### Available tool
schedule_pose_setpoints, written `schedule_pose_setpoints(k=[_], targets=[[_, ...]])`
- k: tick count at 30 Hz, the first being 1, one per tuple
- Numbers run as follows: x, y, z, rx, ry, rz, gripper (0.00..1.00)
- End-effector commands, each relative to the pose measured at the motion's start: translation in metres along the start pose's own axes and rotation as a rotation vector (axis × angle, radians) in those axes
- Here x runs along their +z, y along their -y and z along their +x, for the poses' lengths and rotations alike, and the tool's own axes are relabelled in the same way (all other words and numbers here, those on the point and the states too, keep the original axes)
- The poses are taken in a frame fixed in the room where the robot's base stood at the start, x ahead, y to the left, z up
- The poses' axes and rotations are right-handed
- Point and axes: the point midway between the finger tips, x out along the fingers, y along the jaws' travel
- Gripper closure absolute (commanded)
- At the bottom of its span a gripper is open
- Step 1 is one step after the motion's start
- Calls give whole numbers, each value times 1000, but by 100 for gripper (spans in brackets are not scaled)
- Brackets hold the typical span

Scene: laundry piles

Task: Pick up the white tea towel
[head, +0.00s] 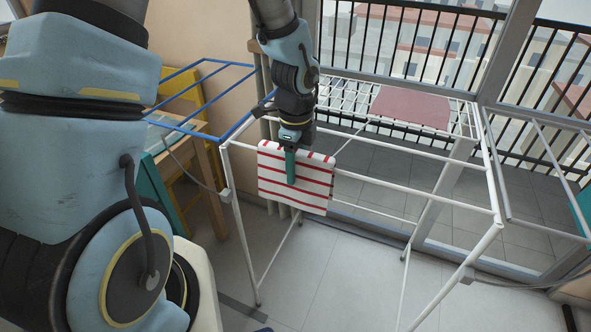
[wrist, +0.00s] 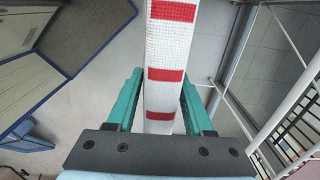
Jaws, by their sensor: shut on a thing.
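The white tea towel (head: 272,182) has red stripes and hangs in the head view at the near left end of the drying rack. My gripper (head: 291,180) points down with its teal fingers on the towel. In the wrist view, the towel (wrist: 165,60) shows as a narrow white band with red bars between the two teal fingers of my gripper (wrist: 161,100). My gripper is shut on the towel. I cannot tell whether the towel still touches the rack's rail behind it.
The white drying rack (head: 415,194) stands in front of the balcony door, with a dusty-pink cloth (head: 412,107) lying flat on its far part. A blue rack frame (head: 208,78) and a yellow chair (head: 172,88) are at the left. The tiled floor (head: 340,285) in front is clear.

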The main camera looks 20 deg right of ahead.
Motion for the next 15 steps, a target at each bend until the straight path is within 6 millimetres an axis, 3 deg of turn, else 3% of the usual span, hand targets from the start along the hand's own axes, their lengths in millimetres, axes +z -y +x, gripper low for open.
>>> schedule_pose_setpoints(k=[6,15], targets=[[0,0,0,0,0,0,100],[0,0,-1,-1,0,0,100]])
